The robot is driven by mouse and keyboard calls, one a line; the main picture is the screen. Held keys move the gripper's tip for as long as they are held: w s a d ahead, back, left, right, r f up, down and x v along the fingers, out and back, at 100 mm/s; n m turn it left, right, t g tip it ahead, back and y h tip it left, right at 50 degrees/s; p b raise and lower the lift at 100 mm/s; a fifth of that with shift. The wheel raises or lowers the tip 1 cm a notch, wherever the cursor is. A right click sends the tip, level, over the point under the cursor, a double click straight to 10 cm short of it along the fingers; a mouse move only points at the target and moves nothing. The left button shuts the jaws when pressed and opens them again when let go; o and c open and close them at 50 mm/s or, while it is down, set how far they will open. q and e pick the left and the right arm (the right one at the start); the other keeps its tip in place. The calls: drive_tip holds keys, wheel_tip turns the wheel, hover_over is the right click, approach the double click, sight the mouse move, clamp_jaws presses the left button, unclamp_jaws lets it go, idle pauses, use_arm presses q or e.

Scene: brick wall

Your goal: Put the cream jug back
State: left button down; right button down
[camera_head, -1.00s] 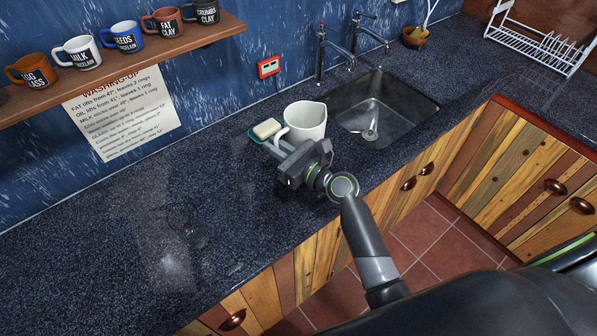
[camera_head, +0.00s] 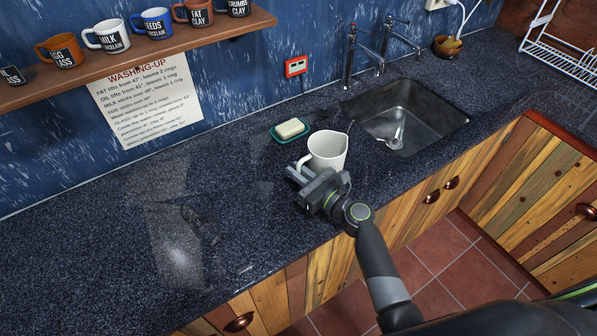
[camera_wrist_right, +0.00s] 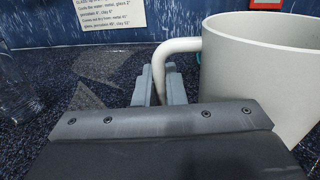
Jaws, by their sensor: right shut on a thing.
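The cream jug (camera_head: 330,148) is a plain off-white, wide-mouthed vessel with a pouring lip, upright over the dark speckled counter, left of the sink. Its handle is on the left side, toward my right gripper. My right gripper (camera_head: 299,174) is shut on the handle, from the front side. In the right wrist view the grey fingers (camera_wrist_right: 161,86) pinch the lower part of the handle and the jug's wall (camera_wrist_right: 262,75) fills the right. Whether its base touches the counter I cannot tell. My left gripper is not in view.
A soap bar on a green dish (camera_head: 275,134) lies behind the jug. The sink (camera_head: 430,127) with taps is to its right. A shelf (camera_head: 225,26) of labelled mugs and a washing-up notice (camera_head: 145,100) are on the wall.

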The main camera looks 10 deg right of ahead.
drive_tip(key=shift+f, duration=0.15)
drive_tip(key=c, duration=1.5)
unclamp_jaws()
drive_tip(key=shift+r, duration=0.3)
drive_tip(key=v, duration=0.3)
drive_tip(key=b+v, duration=0.1)
drive_tip(key=v, duration=0.3)
drive_tip(key=b+v, duration=0.1)
drive_tip(key=v, duration=0.2)
drive_tip(key=shift+s+d+f, duration=0.25)
drive_tip(key=shift+s+f, duration=0.05)
drive_tip(key=shift+s+d+r, duration=0.15)
drive_tip(key=shift+s+d, duration=0.2)
drive_tip(key=shift+s, duration=0.25)
